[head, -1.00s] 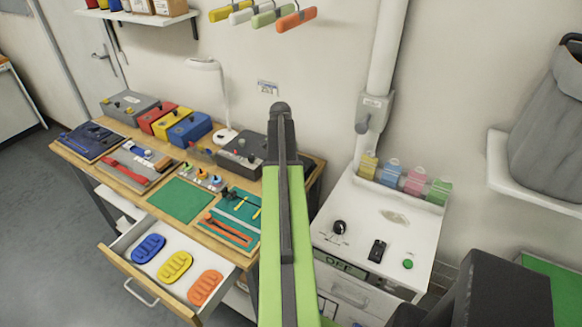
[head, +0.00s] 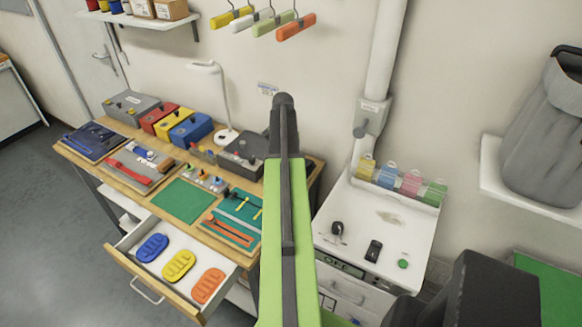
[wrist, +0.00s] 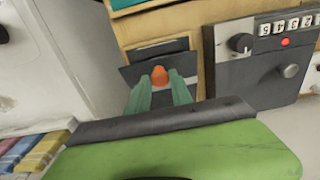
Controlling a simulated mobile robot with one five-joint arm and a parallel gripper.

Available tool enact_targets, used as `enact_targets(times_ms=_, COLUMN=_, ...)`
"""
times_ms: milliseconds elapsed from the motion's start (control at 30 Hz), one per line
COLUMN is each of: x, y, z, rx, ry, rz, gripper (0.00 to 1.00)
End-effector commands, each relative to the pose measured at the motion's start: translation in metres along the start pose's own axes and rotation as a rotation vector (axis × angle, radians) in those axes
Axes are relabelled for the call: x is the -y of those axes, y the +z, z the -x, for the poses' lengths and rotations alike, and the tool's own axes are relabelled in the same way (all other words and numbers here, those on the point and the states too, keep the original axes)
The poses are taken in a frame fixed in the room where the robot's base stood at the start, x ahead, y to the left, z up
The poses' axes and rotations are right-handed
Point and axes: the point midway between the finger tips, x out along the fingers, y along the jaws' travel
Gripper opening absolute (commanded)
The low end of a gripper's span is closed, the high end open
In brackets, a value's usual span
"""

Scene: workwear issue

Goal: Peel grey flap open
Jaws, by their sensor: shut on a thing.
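In the wrist view, a dark grey flap (wrist: 134,75) is on the front of a tan box (wrist: 170,25). An orange tab (wrist: 159,76) shows at the flap's middle. My gripper (wrist: 160,88) has two green fingers, one on each side of the tab, and is shut on it. A darker strip shows just above the flap; I cannot tell how far the flap stands off the box. The fingers hide the flap's lower middle. In the head view my own arm hides the gripper, and I cannot make out the flap there.
In the wrist view, a grey panel with a black knob (wrist: 241,43) and a red light stands close on the right. A white cabinet (wrist: 50,60) is on the left. In the head view, an open drawer (head: 180,296) juts from the workbench, and a grey bag (head: 545,150) sits on a shelf.

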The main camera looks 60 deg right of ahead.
Motion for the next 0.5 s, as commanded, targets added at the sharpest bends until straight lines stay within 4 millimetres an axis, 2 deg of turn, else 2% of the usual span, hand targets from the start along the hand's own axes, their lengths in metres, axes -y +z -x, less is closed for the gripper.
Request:
enact_targets(times_ms=267, x=0.000, y=-0.001, z=0.001, rx=-0.001, ry=0.000, rz=0.000, gripper=0.07)
enact_targets(times_ms=500, x=0.000, y=-0.010, z=0.016, rx=-0.001, ry=0.000, rz=-0.001, gripper=0.07)
